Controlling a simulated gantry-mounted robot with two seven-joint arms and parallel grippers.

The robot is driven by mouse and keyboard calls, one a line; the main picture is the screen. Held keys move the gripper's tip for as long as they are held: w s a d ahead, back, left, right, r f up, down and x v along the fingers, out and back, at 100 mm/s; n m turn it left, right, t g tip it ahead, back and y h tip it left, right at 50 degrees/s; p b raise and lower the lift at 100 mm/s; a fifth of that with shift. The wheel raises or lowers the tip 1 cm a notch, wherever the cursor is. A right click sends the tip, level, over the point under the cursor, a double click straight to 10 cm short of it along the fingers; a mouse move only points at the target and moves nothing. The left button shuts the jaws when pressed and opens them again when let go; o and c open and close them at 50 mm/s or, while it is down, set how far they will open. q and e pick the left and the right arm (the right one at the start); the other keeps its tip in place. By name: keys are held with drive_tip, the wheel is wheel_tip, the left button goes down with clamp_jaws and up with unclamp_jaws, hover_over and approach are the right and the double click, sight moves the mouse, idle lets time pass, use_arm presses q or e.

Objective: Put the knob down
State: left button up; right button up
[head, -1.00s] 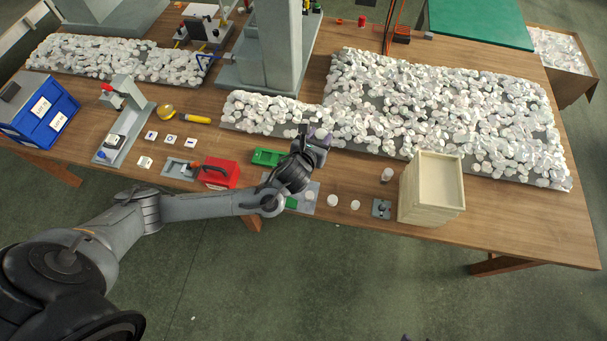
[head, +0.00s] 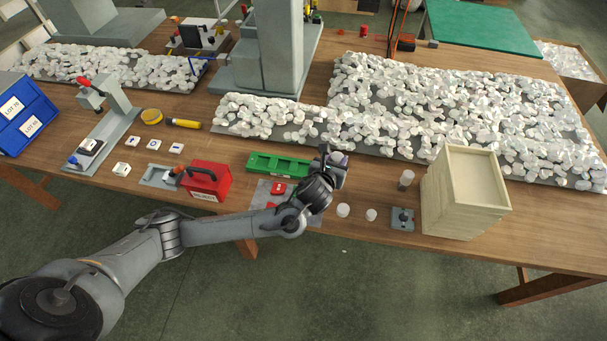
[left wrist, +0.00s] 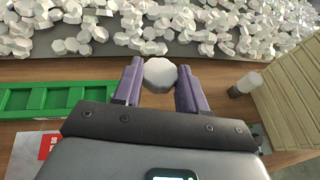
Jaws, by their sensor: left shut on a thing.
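My left gripper (head: 336,158) is over the table between the green tray (head: 278,165) and the wooden box. In the left wrist view its two purple fingers (left wrist: 160,80) are shut on a white, roundish, faceted knob (left wrist: 160,73). My right gripper is not in view.
A wooden box (head: 462,215) and a small cylinder (head: 405,180) stand to the right. A grey plate (head: 404,219) lies near the front edge. A grey mat (head: 260,195) with red marks and a red box (head: 206,181) lie left. White pieces (head: 400,100) cover the back.

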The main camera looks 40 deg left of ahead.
use_arm(q)
drive_tip(key=b, duration=0.2)
hover_over(302, 174)
drive_tip(key=f, duration=0.7)
drive_tip(key=shift+w+a+f, duration=0.1)
drive_tip(key=shift+w+a, duration=0.2)
drive_tip(key=shift+f+b, duration=0.4)
drive_tip(key=shift+f, duration=1.6)
drive_tip(key=shift+f, duration=0.5)
drive_tip(key=shift+f, duration=0.1)
